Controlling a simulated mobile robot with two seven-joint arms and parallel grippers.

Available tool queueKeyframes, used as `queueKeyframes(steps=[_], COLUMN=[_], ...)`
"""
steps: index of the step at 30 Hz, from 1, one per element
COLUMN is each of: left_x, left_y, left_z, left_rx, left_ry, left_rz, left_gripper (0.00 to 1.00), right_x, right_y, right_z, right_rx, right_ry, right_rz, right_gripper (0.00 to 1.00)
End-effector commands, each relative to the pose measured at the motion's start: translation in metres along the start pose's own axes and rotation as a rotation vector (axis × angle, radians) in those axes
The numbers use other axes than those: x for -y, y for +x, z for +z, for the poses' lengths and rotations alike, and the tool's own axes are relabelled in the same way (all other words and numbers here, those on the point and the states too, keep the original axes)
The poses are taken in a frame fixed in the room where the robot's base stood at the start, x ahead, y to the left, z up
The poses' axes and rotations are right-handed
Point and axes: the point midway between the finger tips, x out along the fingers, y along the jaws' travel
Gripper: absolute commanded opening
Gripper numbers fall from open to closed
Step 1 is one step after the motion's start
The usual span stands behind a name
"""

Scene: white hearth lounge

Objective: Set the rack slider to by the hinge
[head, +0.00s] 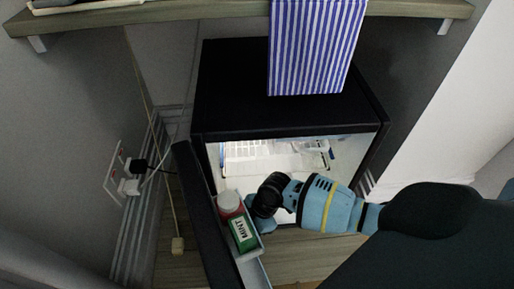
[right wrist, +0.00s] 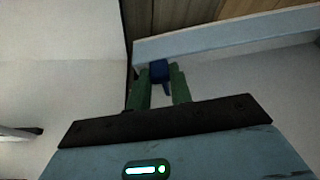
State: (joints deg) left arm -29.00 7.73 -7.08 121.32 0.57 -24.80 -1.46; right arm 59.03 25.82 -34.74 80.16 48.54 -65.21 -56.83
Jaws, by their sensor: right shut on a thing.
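The small black fridge (head: 290,112) stands open, its door (head: 205,215) swung out to the left. A pale door rack (head: 252,270) runs along the door's inner face and shows as a pale blue-grey strip in the right wrist view (right wrist: 230,38). My right gripper (head: 262,215) is at the rack, its fingertips hidden in the head view. The slider is hidden in the head view. My left gripper is out of view.
A white bottle with a red lower part (head: 230,203) and a green MINT carton (head: 243,233) stand in the door rack beside my right gripper. A striped cloth (head: 316,45) hangs from the shelf (head: 200,14) above. Plugs and cords (head: 132,175) are at the left wall.

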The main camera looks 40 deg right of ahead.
Motion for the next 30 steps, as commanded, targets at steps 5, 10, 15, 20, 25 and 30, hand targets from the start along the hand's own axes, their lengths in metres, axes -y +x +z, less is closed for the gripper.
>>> queueKeyframes(steps=[5, 10, 15, 20, 25, 30], left_x=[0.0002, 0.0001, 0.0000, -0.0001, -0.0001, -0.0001], left_y=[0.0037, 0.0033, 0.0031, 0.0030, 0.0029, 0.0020], left_z=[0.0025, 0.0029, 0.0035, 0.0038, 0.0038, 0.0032], left_rx=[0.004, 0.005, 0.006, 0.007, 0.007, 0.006], left_ry=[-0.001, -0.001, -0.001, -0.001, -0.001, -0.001], left_rz=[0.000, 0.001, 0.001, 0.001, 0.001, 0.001], left_gripper=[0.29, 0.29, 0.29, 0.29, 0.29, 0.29], right_x=[-0.0100, -0.0116, -0.0122, -0.0118, -0.0108, -0.0105], right_y=[0.0010, 0.0002, -0.0001, 0.0000, 0.0002, -0.0018], right_z=[0.0009, 0.0006, 0.0005, 0.0004, 0.0003, 0.0002], right_rx=[0.001, 0.001, 0.001, 0.001, 0.001, 0.001], right_ry=[0.003, 0.003, 0.003, 0.002, 0.001, 0.001], right_rz=[0.000, 0.002, 0.005, 0.004, 0.001, 0.001], right_gripper=[0.00, 0.00, 0.22, 0.43, 0.44, 0.44])
